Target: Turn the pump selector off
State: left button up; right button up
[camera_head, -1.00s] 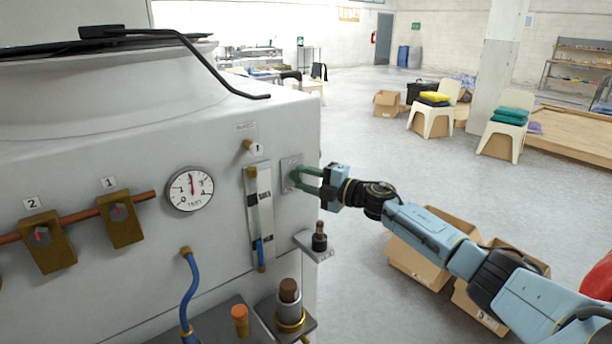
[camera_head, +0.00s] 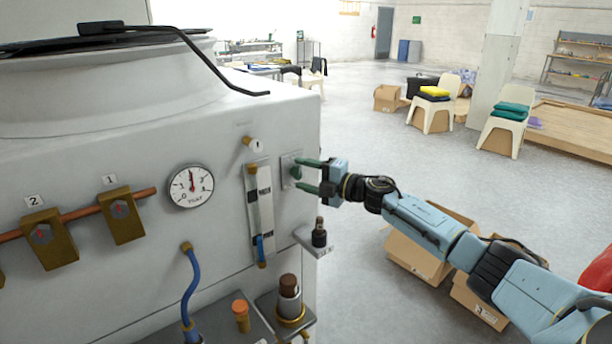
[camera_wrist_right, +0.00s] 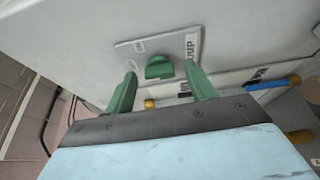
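The pump selector is a small green knob on a pale plate on the machine's right side. In the head view, the plate (camera_head: 288,167) sits right of the vertical gauge, and the knob (camera_head: 296,172) shows small between my fingers. In the right wrist view, the green knob (camera_wrist_right: 159,67) stands between the two green fingers, with clear gaps on both sides. My right gripper (camera_head: 299,174) is open around the knob, close to the plate. Plate lettering is partly visible but hard to read. My left gripper is not in view.
Left of the plate are a vertical gauge (camera_head: 259,213) and a round pressure dial (camera_head: 191,186). Cardboard boxes (camera_head: 414,257) lie on the floor under my right arm.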

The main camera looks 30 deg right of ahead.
jog(key=shift+s, duration=0.1)
jog(key=b+v, duration=0.1)
jog(key=v, duration=1.2)
jog(key=shift+d, duration=0.1)
dwell(0.4)
